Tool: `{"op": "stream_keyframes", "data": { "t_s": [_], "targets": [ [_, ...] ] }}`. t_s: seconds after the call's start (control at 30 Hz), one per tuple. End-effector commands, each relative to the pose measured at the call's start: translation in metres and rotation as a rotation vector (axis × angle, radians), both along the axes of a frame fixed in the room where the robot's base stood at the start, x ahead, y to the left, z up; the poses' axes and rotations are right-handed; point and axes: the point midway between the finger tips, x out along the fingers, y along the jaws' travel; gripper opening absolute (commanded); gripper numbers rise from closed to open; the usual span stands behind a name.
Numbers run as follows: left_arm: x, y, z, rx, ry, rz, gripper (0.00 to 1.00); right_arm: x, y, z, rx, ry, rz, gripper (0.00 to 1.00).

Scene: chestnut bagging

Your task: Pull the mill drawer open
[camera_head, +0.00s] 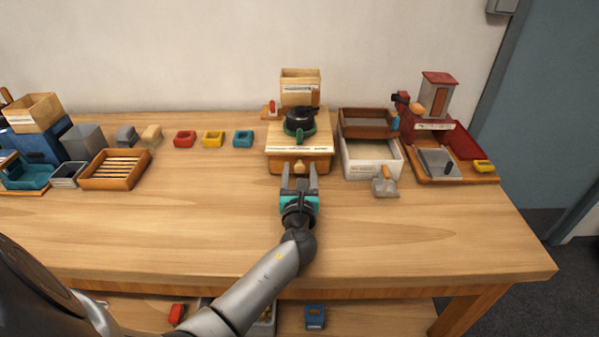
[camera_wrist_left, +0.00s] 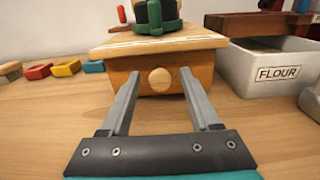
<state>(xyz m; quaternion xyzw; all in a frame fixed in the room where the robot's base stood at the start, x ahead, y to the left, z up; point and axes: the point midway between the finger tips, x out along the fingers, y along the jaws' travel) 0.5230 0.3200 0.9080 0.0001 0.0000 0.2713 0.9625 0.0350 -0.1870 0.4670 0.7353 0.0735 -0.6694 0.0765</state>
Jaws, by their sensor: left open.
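The mill (camera_head: 300,141) stands at the back middle of the table, a wooden box with a dark and green grinder on top. Its drawer front with a round wooden knob (camera_wrist_left: 159,79) faces me and looks shut. The knob also shows in the head view (camera_head: 299,166). My left gripper (camera_head: 299,170) is in front of the mill with its fingers pointing at the drawer. In the left wrist view the gripper (camera_wrist_left: 157,82) is open and empty, with the knob between the finger lines; whether the tips reach the knob is unclear. My right gripper is not in view.
A white flour box (camera_wrist_left: 262,72) stands just right of the mill, with a small scoop (camera_head: 384,187) before it. A red-roofed station (camera_head: 437,95) is farther right. Red, yellow and blue small blocks (camera_head: 214,138) and a slatted tray (camera_head: 114,169) lie left. The table front is clear.

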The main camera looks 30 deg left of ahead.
Motion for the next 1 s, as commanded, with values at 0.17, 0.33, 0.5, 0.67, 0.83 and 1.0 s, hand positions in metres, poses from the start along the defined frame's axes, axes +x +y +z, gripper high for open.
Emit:
{"op": "stream_keyframes", "data": {
  "t_s": [0.17,0.33,0.5,0.67,0.83,1.0],
  "targets": [
    [-0.0003,0.0001,0.0,0.0,0.0,0.0,0.56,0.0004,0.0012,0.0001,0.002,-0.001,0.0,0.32],
    [-0.0004,-0.0001,-0.0001,0.0,0.0,0.0,0.37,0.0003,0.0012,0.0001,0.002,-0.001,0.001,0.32],
    [-0.0005,-0.0002,-0.0001,0.0,0.0,0.0,0.18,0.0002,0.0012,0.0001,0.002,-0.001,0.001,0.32],
    [-0.0006,-0.0002,-0.0002,0.0,0.0,0.0,0.0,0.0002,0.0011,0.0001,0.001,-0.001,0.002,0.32],
    [-0.0006,-0.0002,-0.0003,-0.001,0.001,0.0,0.0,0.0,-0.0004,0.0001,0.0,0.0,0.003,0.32],
    [-0.0006,-0.0002,-0.0003,-0.001,0.001,0.0,0.0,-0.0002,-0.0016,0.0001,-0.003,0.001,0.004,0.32]
  ]
}}
